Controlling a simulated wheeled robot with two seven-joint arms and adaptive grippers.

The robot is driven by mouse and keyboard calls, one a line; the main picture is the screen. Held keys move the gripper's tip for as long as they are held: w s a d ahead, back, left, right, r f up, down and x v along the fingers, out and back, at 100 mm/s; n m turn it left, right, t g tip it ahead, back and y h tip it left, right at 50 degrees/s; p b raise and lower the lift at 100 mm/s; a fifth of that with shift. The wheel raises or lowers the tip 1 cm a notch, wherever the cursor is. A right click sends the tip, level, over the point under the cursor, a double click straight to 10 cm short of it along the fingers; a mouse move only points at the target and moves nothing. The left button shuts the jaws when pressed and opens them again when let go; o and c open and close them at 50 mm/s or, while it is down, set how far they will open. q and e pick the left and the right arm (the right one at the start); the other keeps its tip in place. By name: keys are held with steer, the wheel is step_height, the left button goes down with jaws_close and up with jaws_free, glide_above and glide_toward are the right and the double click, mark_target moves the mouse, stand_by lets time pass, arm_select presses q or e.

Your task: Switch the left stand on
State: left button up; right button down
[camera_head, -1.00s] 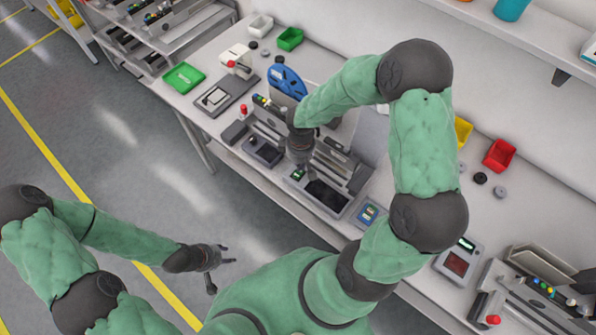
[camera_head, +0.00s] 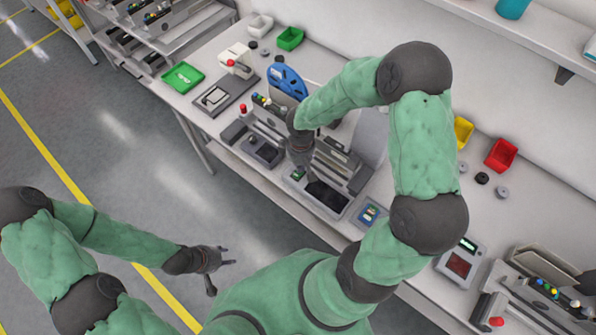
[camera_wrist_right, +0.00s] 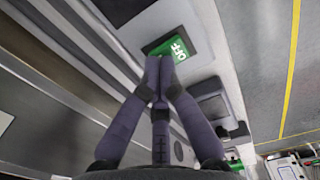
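The left stand (camera_head: 344,160) is a grey metal feeder unit on the bench, with a dark screen panel (camera_head: 326,196) at its front. A small green switch face (camera_head: 298,174) sits at that panel's left end. In the right wrist view the green switch (camera_wrist_right: 182,49) reads OFF. My right gripper (camera_head: 299,165) points down over it. Its fingertips (camera_wrist_right: 166,63) are together with nothing between them, and they overlap the switch's lower edge in the wrist view. I cannot tell whether they touch it. My left gripper (camera_head: 226,258) is open and empty over the floor.
A blue reel (camera_head: 286,82) stands behind the work area. Another stand (camera_head: 540,285) with a red-screen box (camera_head: 459,262) is at the right. Green (camera_head: 290,39), yellow (camera_head: 463,132) and red bins (camera_head: 501,155) line the back. The aisle floor at left is clear.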

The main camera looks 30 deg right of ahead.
steer(key=shift+f, duration=0.15)
steer(key=shift+r+p, duration=2.55)
steer(key=shift+r, duration=1)
steer(key=s+a+f+m+y+b, duration=0.1)
steer(key=s+a+f+m+b, duration=0.1)
steer(key=f, duration=0.6)
steer(key=s+a+f+m+y+b, duration=0.1)
steer(key=s+a+f+m+b, duration=0.1)
steer(key=s+a+f+b, duration=0.3)
steer(key=s+a+f+m+y+b, duration=0.2)
steer(key=a+f, duration=0.5)
steer(key=f, duration=0.6)
steer(key=shift+s+a+f+m+b, duration=0.15)
steer(key=shift+s+a+m+b, duration=0.2)
steer(key=shift+s+b, duration=0.65)
steer(key=shift+d, duration=0.1)
